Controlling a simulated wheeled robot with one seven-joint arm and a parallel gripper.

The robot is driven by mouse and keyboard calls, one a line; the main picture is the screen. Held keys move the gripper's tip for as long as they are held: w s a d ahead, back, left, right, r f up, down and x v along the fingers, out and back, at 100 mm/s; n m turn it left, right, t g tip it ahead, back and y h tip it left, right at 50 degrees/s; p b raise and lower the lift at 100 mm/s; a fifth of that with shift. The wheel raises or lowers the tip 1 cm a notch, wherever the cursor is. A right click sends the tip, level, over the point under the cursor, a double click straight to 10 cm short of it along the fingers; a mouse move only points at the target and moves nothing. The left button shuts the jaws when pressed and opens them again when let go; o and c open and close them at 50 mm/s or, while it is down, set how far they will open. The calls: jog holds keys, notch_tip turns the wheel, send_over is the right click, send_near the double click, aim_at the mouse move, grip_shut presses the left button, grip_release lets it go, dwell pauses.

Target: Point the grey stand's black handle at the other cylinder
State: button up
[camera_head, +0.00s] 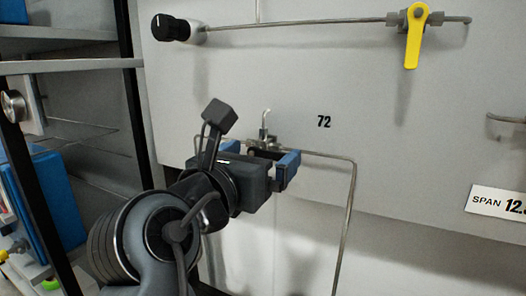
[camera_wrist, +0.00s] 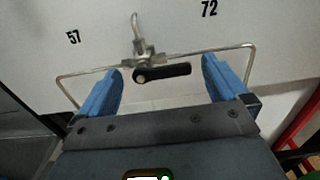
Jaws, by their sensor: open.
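A small metal valve fitting (camera_wrist: 143,52) with a black handle (camera_wrist: 168,72) is on the pale panel in the wrist view. The handle lies nearly level, its free end to the right, on the side of the number 72. My gripper (camera_wrist: 162,68) is open, with one blue finger on each side of the handle and visible gaps between. In the head view, my gripper (camera_head: 277,158) is just in front of the fitting (camera_head: 264,130). No cylinder can be made out in either view.
A thin metal pipe (camera_head: 354,190) runs right from the fitting and bends down; another pipe arm (camera_wrist: 85,75) goes left. A yellow lever (camera_head: 415,35) and a black knob (camera_head: 170,28) are higher on the panel (camera_head: 290,70). A dark rack post (camera_head: 132,90) stands at left.

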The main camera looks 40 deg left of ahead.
jog(key=shift+x, duration=0.8)
jog(key=shift+c, duration=0.4)
jog(key=c, duration=0.9)
